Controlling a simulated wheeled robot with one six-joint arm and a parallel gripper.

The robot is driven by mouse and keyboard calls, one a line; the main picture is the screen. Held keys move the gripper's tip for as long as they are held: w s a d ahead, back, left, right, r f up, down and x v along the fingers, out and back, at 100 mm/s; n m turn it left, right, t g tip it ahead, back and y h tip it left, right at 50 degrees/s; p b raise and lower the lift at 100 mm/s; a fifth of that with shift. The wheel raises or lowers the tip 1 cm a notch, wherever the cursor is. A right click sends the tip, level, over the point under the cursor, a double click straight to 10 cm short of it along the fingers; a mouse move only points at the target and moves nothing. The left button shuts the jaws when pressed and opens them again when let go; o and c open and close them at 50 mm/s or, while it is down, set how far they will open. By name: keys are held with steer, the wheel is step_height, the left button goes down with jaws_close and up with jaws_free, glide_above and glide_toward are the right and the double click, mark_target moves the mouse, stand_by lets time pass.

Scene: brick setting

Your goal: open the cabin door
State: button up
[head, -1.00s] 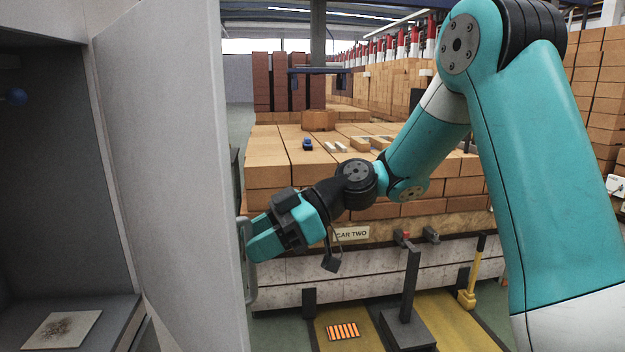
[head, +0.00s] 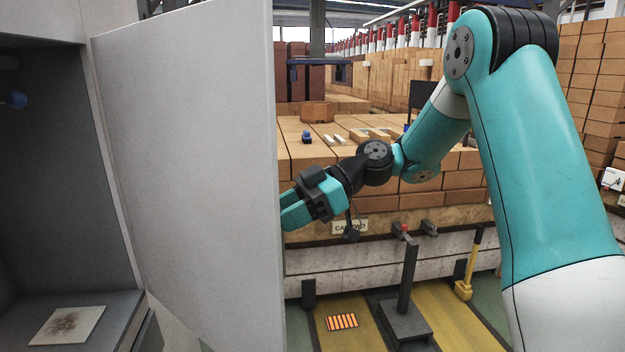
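The cabin door (head: 190,170) is a tall light grey panel, hinged at its left edge beside the cabin opening. It stands swung outward, and the dark grey cabin interior (head: 60,170) shows to its left. My gripper (head: 292,212), with teal fingers, is at the door's right edge, around mid-height. Its fingertips are hidden behind the door panel. The handle is also hidden behind the panel, so I cannot see whether the fingers are closed on it.
A car stacked with orange bricks (head: 445,187) stands behind my gripper. A post on a dark base (head: 405,320) and a yellow lever (head: 464,290) stand at its front. A speckled tile (head: 67,326) lies inside the cabin.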

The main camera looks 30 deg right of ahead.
steer(key=w+d+r+p, duration=0.2)
steer(key=d+r+p, duration=0.1)
steer(key=d+p, duration=0.2)
steer(key=shift+w+d+p, duration=0.3)
steer(key=shift+d+p, duration=0.05)
steer(key=shift+d, duration=0.25)
steer(key=shift+c, duration=0.2)
